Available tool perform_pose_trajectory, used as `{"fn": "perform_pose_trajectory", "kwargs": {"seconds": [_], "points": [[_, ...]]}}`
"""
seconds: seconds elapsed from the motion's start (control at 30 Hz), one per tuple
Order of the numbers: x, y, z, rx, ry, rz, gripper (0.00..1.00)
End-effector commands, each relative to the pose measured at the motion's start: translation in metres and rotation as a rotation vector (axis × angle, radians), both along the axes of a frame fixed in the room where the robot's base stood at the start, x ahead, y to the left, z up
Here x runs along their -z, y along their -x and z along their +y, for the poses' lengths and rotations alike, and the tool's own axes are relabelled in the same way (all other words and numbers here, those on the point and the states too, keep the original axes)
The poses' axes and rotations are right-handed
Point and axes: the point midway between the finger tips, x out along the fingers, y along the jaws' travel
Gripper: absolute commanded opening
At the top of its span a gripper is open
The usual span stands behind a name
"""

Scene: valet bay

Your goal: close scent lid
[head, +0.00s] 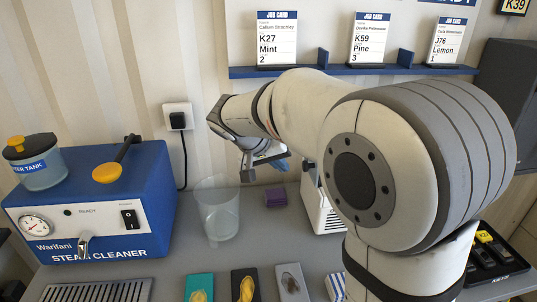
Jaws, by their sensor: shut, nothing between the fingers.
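No scent lid can be made out for certain. A white vented unit (324,212) stands on the counter right of centre. My arm hides its top and right side, so I cannot tell whether it carries the lid or how a lid there stands. My gripper (262,163) is shut and empty, above the back of the counter, up and to the left of the white unit. I cannot tell whether it touches anything.
A blue steam cleaner (95,205) with a water tank (38,168) stands at left. A clear cup (218,212) and a purple block (276,197) are near the gripper. Small mats (292,285) lie in front. Job cards (277,38) stand on a blue shelf (260,72).

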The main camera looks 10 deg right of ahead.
Motion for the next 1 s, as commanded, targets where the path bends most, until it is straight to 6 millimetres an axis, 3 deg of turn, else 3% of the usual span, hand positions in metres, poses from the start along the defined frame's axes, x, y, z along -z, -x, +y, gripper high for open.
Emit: {"fn": "perform_pose_trajectory", "kwargs": {"seconds": [0.23,1.0], "points": [[-0.005,0.004,-0.025,0.001,0.000,-0.002,0.00],[-0.009,0.005,-0.032,0.002,-0.059,-0.003,0.00]]}}
